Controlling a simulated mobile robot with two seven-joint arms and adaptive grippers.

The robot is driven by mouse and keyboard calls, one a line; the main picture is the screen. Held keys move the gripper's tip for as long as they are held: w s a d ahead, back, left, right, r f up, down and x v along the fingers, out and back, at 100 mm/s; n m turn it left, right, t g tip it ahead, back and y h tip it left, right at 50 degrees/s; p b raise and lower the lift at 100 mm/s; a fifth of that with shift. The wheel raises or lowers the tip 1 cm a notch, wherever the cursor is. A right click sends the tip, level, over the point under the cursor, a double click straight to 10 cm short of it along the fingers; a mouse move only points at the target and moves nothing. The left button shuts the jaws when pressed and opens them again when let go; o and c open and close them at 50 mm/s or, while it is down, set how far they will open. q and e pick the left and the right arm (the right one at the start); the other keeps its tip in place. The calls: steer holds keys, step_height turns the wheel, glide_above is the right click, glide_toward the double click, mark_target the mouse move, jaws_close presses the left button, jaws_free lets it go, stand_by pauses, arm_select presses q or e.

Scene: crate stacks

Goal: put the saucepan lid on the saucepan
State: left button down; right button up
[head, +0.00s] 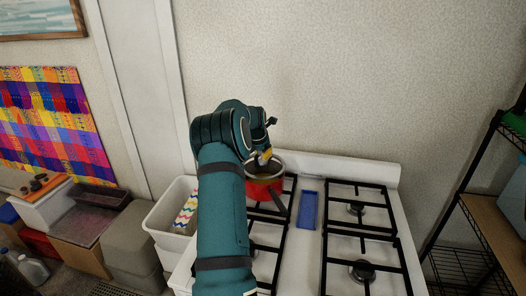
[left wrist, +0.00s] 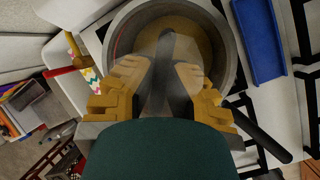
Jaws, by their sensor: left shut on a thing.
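The red saucepan (head: 262,190) stands on the back left burner of the stove, its dark handle pointing toward the front right. Its wide grey rim also shows in the left wrist view (left wrist: 232,50). My left gripper (head: 264,156) is above the saucepan. In the left wrist view its yellow fingers (left wrist: 162,75) are shut on the dark knob of the see-through saucepan lid (left wrist: 150,55). The lid is over the pan's opening. I cannot tell whether it touches the rim. My forearm hides part of the stove's left side. My right gripper is not in view.
A blue tray (head: 307,210) lies on the stove (head: 313,250) right of the saucepan. A white bin (head: 165,217) with a patterned thing stands left of the stove. A wire shelf (head: 462,205) stands at the right. The right burners are clear.

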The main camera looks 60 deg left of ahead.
arm_select(q)
steer(key=shift+f, duration=0.6)
steer(key=shift+f+b, duration=0.35)
steer(key=shift+f, duration=0.2)
stand_by(0.9)
steer(key=c, duration=1.1)
jaws_free()
steer(key=shift+o, duration=0.2)
steer(key=shift+d, duration=0.1)
steer(key=v, duration=1.2)
steer(key=shift+s+f, duration=0.1)
